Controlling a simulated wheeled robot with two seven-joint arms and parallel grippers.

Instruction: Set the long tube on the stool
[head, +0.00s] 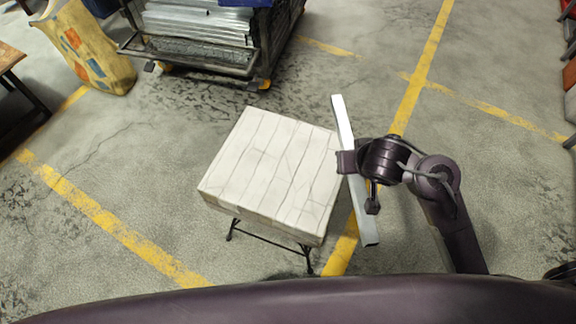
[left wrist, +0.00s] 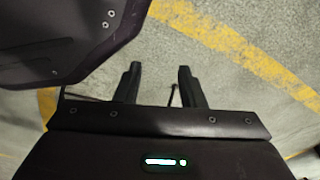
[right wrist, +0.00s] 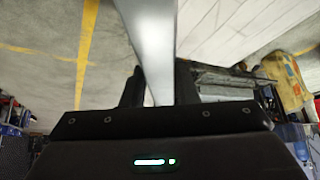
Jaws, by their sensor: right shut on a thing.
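The long tube (head: 343,122) is a pale metallic bar, held by my right gripper (head: 348,162) near its middle, at the right edge of the stool in the head view. In the right wrist view the tube (right wrist: 152,40) runs between the fingers of my right gripper (right wrist: 158,90). The stool (head: 270,170) has a white plank-patterned square top and thin dark legs; its top is bare. The stool top also shows in the right wrist view (right wrist: 235,25). My left gripper (left wrist: 157,85) is open and empty over the floor in the left wrist view; it is not visible in the head view.
A metal cart (head: 185,55) loaded with galvanized pieces stands behind the stool. A yellow patterned sack (head: 90,50) stands at the upper left, near a dark table (head: 10,58). The concrete floor around the stool is clear, with yellow lines.

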